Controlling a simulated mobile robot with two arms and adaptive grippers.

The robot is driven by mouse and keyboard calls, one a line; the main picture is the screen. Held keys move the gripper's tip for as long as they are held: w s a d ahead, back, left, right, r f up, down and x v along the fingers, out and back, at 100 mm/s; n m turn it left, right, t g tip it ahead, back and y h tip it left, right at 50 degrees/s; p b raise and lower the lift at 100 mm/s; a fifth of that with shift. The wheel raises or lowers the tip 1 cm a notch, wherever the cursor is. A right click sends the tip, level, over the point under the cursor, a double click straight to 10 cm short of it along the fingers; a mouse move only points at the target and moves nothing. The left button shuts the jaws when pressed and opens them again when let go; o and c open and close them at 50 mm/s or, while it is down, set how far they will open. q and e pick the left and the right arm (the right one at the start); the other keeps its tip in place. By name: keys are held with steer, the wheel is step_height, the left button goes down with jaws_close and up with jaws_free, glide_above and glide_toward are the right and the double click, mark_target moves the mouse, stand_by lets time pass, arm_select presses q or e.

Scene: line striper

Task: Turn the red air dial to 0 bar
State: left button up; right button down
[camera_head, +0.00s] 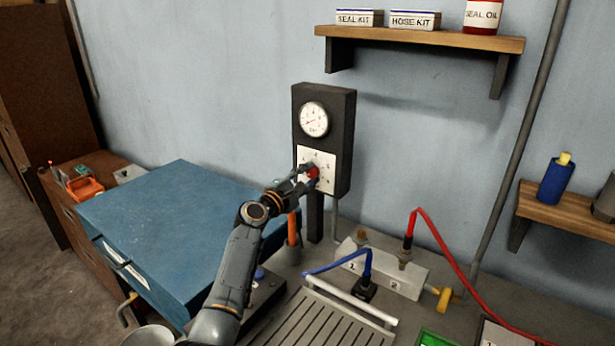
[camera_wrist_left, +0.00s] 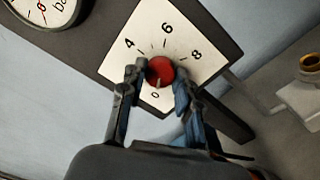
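The fingers cover part of the plate. My right gripper is not in view.
A round gauge (camera_head: 314,119) is above the plate. A blue cabinet (camera_head: 165,225) stands left, and an orange handle (camera_head: 293,228) is below the panel. A valve block (camera_head: 400,275) with blue and red hoses is at lower right. A wooden shelf (camera_head: 430,38) hangs above.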

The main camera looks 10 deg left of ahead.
arm_select(q)
steer(key=o, duration=0.4)
steer(key=shift+c, duration=0.2)
steer(key=v, duration=1.2)
steer(key=shift+a+f, duration=0.1)
